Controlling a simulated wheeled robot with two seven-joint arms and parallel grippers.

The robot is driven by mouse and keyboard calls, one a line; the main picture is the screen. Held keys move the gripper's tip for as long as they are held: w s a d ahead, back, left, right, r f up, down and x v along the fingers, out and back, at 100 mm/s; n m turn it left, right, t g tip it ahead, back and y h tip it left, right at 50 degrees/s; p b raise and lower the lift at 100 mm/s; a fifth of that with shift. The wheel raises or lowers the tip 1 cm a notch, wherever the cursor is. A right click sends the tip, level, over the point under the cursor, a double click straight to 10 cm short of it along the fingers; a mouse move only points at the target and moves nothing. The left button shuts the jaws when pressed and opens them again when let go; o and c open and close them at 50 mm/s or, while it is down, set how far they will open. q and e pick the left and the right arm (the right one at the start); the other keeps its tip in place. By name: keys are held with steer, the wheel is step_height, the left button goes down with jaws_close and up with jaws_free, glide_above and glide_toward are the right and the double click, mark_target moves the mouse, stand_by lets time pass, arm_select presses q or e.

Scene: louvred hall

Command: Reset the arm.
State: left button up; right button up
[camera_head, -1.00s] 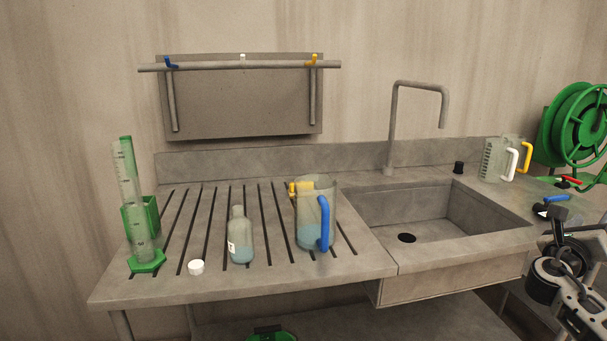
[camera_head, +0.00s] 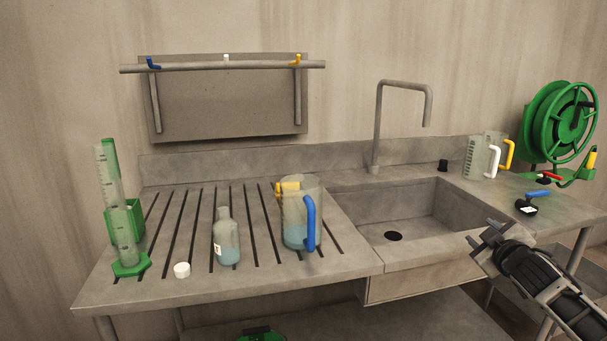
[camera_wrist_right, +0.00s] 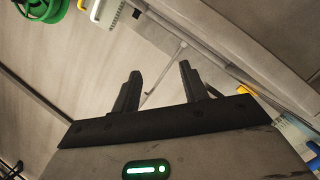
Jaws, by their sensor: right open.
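My right gripper (camera_head: 489,240) is in front of the right part of the sink in the head view. Its fingers point up and to the left. In the right wrist view its two fingers (camera_wrist_right: 158,92) stand apart with nothing between them, so it is open and empty. My left gripper does not show in the head view.
The sink (camera_head: 455,215) is beside the right gripper. A jug with a blue handle (camera_head: 296,230), a bottle (camera_head: 226,245), a white cap (camera_head: 182,270) and a measuring cylinder (camera_head: 108,200) stand on the drainboard. Jugs (camera_head: 480,158) and a green hose reel (camera_head: 560,120) are at right.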

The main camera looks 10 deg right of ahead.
steer(key=s+a+f+g+y, duration=0.1)
steer(key=s+a+f+y, duration=0.25)
steer(key=a+f, duration=0.6)
steer(key=s+a+f+g+y, duration=0.1)
steer(key=s+a+f+y, duration=0.1)
steer(key=s+a+f, duration=0.55)
steer(key=s+a+f+m+g+y, duration=0.1)
steer(key=s+a+f+y, duration=0.1)
steer(key=s+a, duration=0.5)
steer(key=s+a+f+m+g+y, duration=0.1)
steer(key=s+a+f, duration=0.2)
steer(key=s+a, duration=0.5)
steer(key=a, duration=0.8)
steer(key=shift+a+m+y, duration=0.2)
steer(key=shift+m+y, duration=0.15)
steer(key=shift+m, duration=0.05)
